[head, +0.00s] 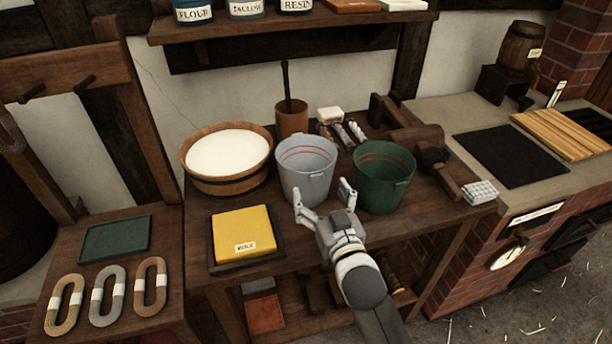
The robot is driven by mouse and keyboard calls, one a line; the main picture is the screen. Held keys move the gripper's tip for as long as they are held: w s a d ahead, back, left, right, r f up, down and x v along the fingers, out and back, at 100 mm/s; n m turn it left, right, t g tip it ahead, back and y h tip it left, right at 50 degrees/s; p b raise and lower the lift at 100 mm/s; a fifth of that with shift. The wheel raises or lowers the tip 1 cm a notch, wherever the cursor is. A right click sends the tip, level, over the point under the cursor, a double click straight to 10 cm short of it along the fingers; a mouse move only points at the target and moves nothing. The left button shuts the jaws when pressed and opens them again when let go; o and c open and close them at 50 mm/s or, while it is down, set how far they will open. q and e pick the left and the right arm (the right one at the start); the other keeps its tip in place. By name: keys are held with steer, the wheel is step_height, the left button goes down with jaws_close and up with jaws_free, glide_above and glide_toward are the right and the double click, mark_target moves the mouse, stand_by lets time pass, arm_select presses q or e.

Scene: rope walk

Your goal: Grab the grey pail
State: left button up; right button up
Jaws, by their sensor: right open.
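The grey pail (307,171) stands upright on the wooden workbench, open at the top, with red lines around its inside. My right gripper (325,196) is open and empty, with its fingers spread just in front of the pail's lower right side. The left finger overlaps the pail's lower front in the picture; I cannot tell whether it touches. The right finger is between the grey pail and a green pail (382,182). My left gripper is not in view.
The green pail stands close on the right. A wooden tub (253,181) of white stuff is on the left, and a yellow block (244,232) in a dark tray is at front left. A wooden cup (292,121) stands behind. A shelf (270,28) hangs above the bench.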

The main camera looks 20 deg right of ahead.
mark_target(317, 179)
steer(key=shift+w+r, duration=0.15)
steer(key=shift+w, duration=0.3)
steer(key=shift+w+d+p, duration=0.15)
steer(key=shift+w+p, duration=0.2)
steer(key=shift+w, duration=0.8)
steer(key=shift+w+d+p, duration=0.1)
steer(key=shift+w+p, duration=0.25)
steer(key=shift+w, duration=0.8)
steer(key=shift+c, duration=0.4)
jaws_close()
steer(key=shift+r, duration=0.15)
